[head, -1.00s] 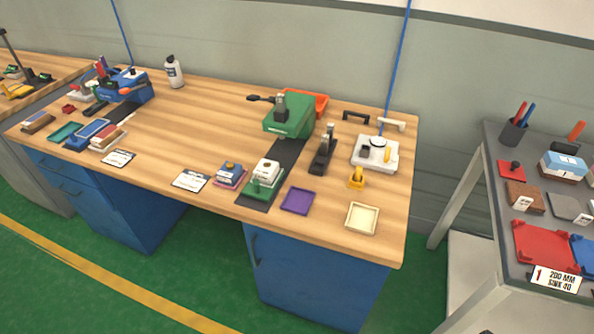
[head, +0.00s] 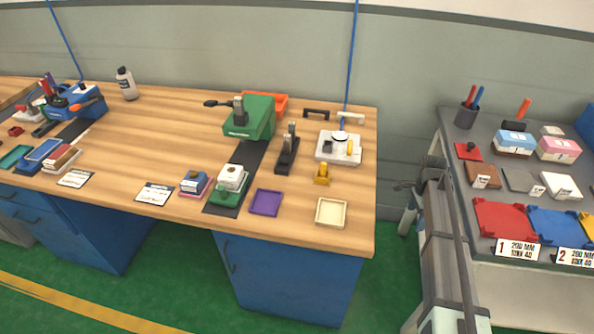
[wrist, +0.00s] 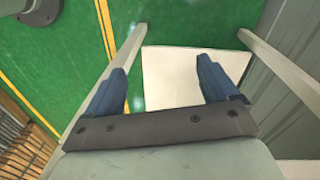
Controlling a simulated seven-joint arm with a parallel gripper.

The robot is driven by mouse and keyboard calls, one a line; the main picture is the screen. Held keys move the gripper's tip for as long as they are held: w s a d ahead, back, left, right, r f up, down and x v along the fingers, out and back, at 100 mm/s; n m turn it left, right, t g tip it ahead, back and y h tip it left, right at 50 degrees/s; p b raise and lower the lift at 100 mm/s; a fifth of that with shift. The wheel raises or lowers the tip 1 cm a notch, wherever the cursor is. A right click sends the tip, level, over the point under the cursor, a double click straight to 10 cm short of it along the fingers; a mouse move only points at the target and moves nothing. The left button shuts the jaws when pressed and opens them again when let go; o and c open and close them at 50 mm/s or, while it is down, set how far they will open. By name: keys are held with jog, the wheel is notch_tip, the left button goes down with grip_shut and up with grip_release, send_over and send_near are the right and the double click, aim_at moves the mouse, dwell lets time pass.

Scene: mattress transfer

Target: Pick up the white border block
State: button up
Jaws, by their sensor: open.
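My gripper (wrist: 161,66) shows in the wrist view with its two dark blue fingers apart. Nothing is between them; it points down over green floor and a pale flat panel. A small white block (head: 232,174) sits on a green fixture on the wooden bench in the head view. On the grey cart at right stand a blue-and-white block (head: 514,143) and a pink-and-white block (head: 560,148). I cannot tell which of these is the white border block. None of them shows in the wrist view, and my gripper is apart from them all.
The wooden bench (head: 160,120) also holds a purple tray (head: 265,203), a cream tray (head: 331,212) and a green press (head: 248,118). The cart carries a red tray (head: 504,219), a blue tray (head: 553,227) and a pen cup (head: 466,116). A gap separates bench and cart.

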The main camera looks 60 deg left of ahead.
jog(key=w+a+r+m+t+y, duration=0.1)
jog(key=a+r, duration=0.8)
jog(key=r, duration=0.3)
jog(key=w+a+r+m+t+y, duration=0.1)
jog(key=a+r, duration=0.8)
jog(key=r, duration=0.3)
jog(key=g+h, duration=0.1)
jog(key=g, duration=0.1)
send_over(230, 172)
jog(key=f, duration=0.3)
jog(key=s+f, duration=0.1)
jog(key=f, duration=0.1)
jog(key=shift+a, duration=0.2)
jog(key=shift+w+d+f, duration=0.1)
jog(key=shift+w+f, duration=0.05)
jog(key=shift+f, duration=0.75)
jog(key=shift+w+d+f, duration=0.1)
jog(key=shift+w+f, duration=0.1)
jog(key=shift+f, duration=0.65)
jog(key=shift+w+d+f, duration=0.1)
jog(key=shift+w+f, duration=0.05)
jog(key=shift+f, duration=0.75)
